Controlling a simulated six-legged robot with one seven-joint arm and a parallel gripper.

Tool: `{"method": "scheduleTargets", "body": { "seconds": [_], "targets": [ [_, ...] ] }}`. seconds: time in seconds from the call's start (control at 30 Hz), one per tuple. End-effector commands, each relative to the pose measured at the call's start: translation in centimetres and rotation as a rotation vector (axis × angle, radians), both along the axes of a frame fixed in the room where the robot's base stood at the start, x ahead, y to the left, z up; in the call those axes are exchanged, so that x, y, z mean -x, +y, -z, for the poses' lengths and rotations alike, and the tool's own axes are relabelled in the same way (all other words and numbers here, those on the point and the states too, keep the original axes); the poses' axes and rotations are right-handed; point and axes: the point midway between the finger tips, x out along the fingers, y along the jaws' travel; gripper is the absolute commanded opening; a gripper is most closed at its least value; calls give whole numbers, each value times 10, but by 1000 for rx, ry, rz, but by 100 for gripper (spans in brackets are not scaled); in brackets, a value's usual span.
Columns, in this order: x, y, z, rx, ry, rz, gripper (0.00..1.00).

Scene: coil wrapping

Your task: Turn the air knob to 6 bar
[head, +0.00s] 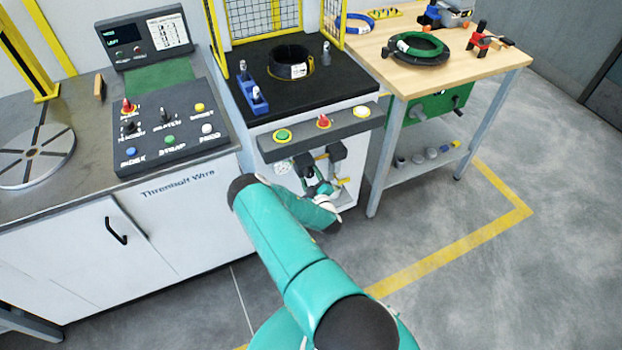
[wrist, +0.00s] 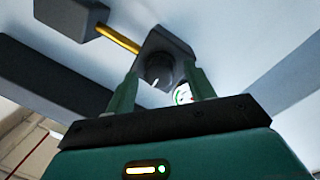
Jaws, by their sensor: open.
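The air knob (wrist: 158,70) is a dark round cylinder with a small white mark, under a dark regulator block (wrist: 165,42) in the wrist view. My gripper (wrist: 163,80) is open, with one finger on each side of the knob. I cannot tell whether the fingers touch it. A round gauge (wrist: 183,95) with a white face and a green band is partly hidden behind the right finger; its reading is not legible. In the head view my gripper (head: 321,188) is at the front of the middle machine, below its button bar, and my arm hides the knob.
A yellow pipe (wrist: 115,38) joins the block to another grey block (wrist: 72,15). The button bar (head: 312,131) overhangs the spot. A control cabinet (head: 170,130) stands left and a wooden workbench (head: 470,70) right. The floor in front of the bench is clear.

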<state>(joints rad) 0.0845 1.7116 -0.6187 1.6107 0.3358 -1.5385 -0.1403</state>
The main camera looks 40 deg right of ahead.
Motion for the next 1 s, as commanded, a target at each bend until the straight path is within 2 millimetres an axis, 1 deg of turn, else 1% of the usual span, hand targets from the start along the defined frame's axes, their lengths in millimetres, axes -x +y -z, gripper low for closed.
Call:
{"method": "scheduleTargets", "body": {
  "seconds": [0.1,0.13,0.27,0.3,0.33,0.37,0.57,0.77,1.0],
  "targets": [
    [0,0,0,0,0,0,54],
    [0,0,0,0,0,0,52],
    [1,0,0,0,0,0,26],
    [1,0,0,0,0,0,19],
    [1,0,0,0,0,0,13],
    [1,0,0,0,1,1,9],
    [1,0,0,-8,-2,1,9],
    [1,0,0,-57,-16,3,9],
    [1,-1,-1,-198,-60,3,9]
  ]
}}
